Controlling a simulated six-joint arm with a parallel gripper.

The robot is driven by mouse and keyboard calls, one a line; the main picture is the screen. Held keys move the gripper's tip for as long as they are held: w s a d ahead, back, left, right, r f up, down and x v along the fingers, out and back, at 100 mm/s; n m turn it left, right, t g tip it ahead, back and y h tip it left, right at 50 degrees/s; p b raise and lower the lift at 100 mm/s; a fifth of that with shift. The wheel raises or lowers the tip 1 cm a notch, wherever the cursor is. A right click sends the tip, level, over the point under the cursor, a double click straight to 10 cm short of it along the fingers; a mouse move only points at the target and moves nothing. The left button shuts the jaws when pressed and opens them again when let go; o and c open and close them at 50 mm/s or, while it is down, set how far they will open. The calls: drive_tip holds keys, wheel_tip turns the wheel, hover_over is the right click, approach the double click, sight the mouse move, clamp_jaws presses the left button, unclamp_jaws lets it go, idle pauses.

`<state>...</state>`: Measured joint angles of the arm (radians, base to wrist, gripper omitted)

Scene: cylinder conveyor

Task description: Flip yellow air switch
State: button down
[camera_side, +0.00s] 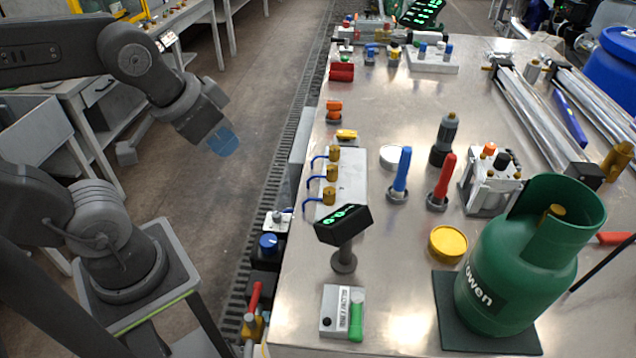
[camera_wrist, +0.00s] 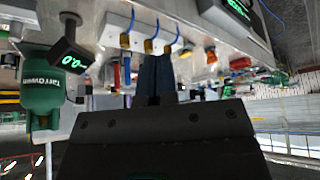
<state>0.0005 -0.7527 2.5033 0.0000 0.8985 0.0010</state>
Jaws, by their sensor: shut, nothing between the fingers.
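A small yellow part (camera_side: 346,135), which looks like the yellow air switch, sits on the steel table near its left edge. It lies just behind a white block (camera_side: 350,185) carrying brass valves with blue levers. I cannot make out its exact lever position. My gripper (camera_side: 223,142) has blue fingers, shut and empty, in the air left of the table and well apart from the switch. In the wrist view my gripper (camera_wrist: 155,76) points toward the valve block (camera_wrist: 135,30).
Behind the yellow part are an orange part (camera_side: 333,110) and a red part (camera_side: 342,72). To the right stand a blue post (camera_side: 402,170), a red post (camera_side: 444,178) and a green gas bottle (camera_side: 525,260). A green-lit display (camera_side: 343,224) stands in front.

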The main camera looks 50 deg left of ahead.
drive_tip(key=w+r+m+g, duration=0.1)
drive_tip(key=w+r+m, duration=0.1)
drive_tip(key=w+r, duration=0.35)
drive_tip(key=m+g, duration=0.5)
drive_tip(key=m, duration=0.2)
hover_over(342, 132)
wheel_tip(342, 132, down, 3)
drive_tip(key=shift+f, duration=0.1)
wheel_tip(342, 132, down, 14)
drive_tip(key=shift+r, duration=0.1)
